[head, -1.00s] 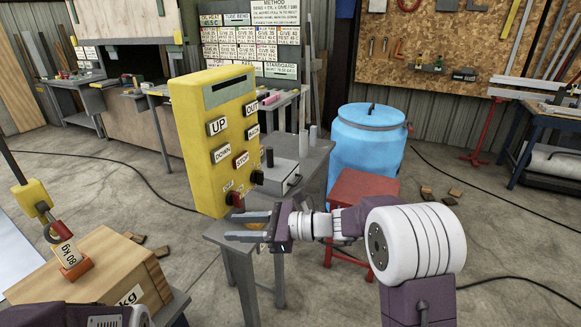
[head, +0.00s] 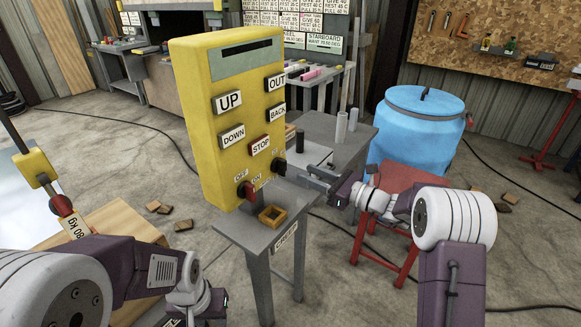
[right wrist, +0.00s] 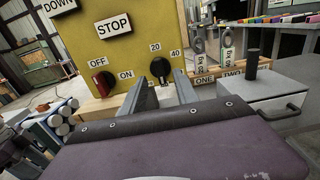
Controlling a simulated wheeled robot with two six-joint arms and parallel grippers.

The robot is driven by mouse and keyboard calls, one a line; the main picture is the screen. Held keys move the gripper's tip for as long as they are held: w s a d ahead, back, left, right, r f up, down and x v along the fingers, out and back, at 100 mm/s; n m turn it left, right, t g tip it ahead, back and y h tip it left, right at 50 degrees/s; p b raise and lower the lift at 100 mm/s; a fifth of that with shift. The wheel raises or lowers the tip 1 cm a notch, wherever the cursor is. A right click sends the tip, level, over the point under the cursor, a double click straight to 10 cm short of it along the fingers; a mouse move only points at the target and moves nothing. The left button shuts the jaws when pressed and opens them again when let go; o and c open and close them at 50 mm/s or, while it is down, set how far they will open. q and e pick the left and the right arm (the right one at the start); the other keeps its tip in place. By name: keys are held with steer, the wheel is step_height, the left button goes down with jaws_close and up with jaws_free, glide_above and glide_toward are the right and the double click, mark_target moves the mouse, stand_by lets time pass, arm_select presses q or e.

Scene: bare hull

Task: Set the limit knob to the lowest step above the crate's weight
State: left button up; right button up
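The yellow control box (head: 225,130) stands on a grey stand. Its black limit knob (head: 278,167) is at the lower right, beside a red OFF/ON knob (head: 246,190). In the right wrist view the limit knob (right wrist: 160,68) shows 20 and 40 above it; other marks and its setting are unclear. My right gripper (head: 314,178) is right of the box, its fingers (right wrist: 163,88) open, with the knob seen between and beyond them. The wooden crate (head: 112,220) is partly hidden by my left arm; a tag by the hook (head: 77,226) reads 80 kg. My left gripper's fingers are hidden.
A small square yellow-brown frame (head: 273,215) sits on the stand (head: 250,235) below the knobs. A grey bench (head: 345,145) with upright posts is behind my right gripper. A red stool (head: 395,182) and blue drum (head: 415,130) stand to the right.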

mark_target(286, 165)
steer(key=x, duration=0.6)
steer(key=shift+a+r+p, duration=0.1)
steer(key=shift+a+p, duration=0.2)
steer(key=shift+a, duration=0.05)
steer(key=shift+w+a, duration=0.25)
steer(key=shift+w, duration=0.15)
jaws_close()
